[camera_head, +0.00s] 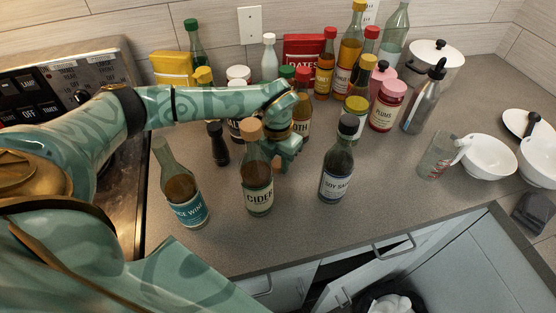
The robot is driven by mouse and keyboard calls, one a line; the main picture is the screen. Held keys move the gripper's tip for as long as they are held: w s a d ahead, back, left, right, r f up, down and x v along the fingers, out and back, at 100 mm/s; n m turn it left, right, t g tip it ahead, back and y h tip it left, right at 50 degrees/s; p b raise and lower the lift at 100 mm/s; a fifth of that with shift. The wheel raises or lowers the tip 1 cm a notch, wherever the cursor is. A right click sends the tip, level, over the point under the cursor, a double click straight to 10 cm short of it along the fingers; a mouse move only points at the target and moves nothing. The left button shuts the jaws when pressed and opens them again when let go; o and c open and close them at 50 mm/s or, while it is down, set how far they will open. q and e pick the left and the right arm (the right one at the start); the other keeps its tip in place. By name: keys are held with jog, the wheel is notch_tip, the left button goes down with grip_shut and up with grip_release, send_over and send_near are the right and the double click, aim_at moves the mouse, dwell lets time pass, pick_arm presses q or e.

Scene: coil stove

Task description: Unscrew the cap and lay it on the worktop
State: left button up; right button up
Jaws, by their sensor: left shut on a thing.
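A cider bottle (257,187) with a tan cap (250,129) stands upright on the grey worktop (255,240). The cap sits on its neck. My left arm reaches in from the left behind it, and my left gripper (281,158) comes down at the right rear of the bottle. It is shut, apparently on the bottle's upper body; the contact is partly hidden behind the bottle. My right gripper is not in view. A rice wine bottle (183,195) with no visible cap stands to the left. A soy sauce bottle (337,175) with a black cap stands to the right.
Several bottles and jars crowd the back, including a plums jar (386,108). A glass (438,156) and white bowls (489,157) stand at the right. The stove (75,80) is at the left. Worktop is clear in front. A drawer or door below (368,273) stands open.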

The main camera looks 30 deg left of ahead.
aim_at(278, 163)
pick_arm(q)
jog(key=o, duration=1.1)
notch_tip(278, 163, up, 12)
jog(key=shift+r+p, duration=0.1)
jog(key=shift+p, duration=0.9)
jog(key=shift+d, duration=0.1)
